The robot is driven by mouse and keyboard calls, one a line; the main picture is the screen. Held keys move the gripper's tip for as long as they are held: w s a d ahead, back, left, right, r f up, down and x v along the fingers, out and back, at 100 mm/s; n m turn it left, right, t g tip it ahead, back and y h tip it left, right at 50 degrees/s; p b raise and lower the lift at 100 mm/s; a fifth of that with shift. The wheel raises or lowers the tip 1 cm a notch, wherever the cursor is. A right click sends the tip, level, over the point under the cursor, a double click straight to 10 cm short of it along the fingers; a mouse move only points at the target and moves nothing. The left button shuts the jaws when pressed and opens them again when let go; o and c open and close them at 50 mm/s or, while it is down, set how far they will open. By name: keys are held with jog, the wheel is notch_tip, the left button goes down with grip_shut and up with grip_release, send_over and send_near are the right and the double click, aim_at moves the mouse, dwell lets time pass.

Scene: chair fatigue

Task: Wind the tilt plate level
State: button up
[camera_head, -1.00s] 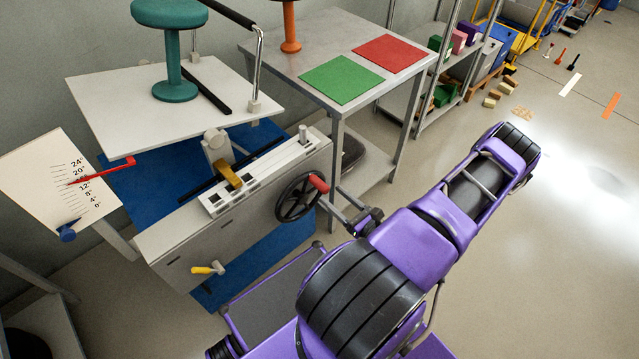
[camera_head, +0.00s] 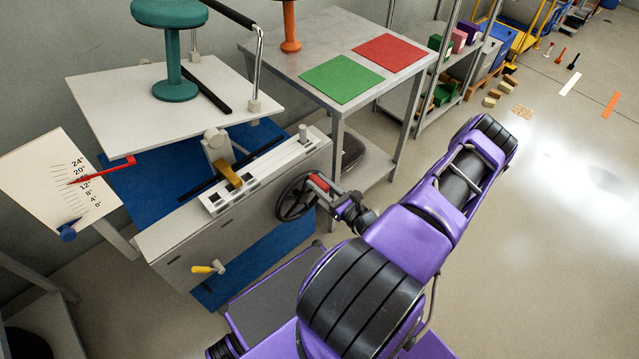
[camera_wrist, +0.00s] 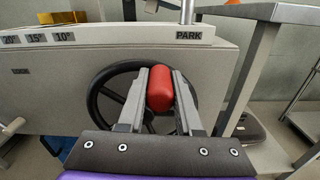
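The white tilt plate (camera_head: 125,100) slopes on its stand at the left of the head view. A dial board (camera_head: 55,185) stands at its left. The red pointer (camera_head: 108,170) reads between the 12° and 20° marks. The black handwheel (camera_head: 284,204) is on the front of the grey housing (camera_head: 240,220); its red knob (camera_wrist: 160,89) shows in the wrist view. My gripper (camera_wrist: 161,80) has one finger on each side of the knob. Whether the fingers press on it or leave a small gap cannot be seen.
A teal stool (camera_head: 175,75) stands on the plate. A yellow-handled lever (camera_head: 205,269) is on the housing's front. The wrist view shows a PARK label (camera_wrist: 188,35) and angle labels along the top. A grey table (camera_head: 300,65) with green and red mats stands behind to the right.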

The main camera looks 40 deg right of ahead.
grip_shut()
dwell(1.0)
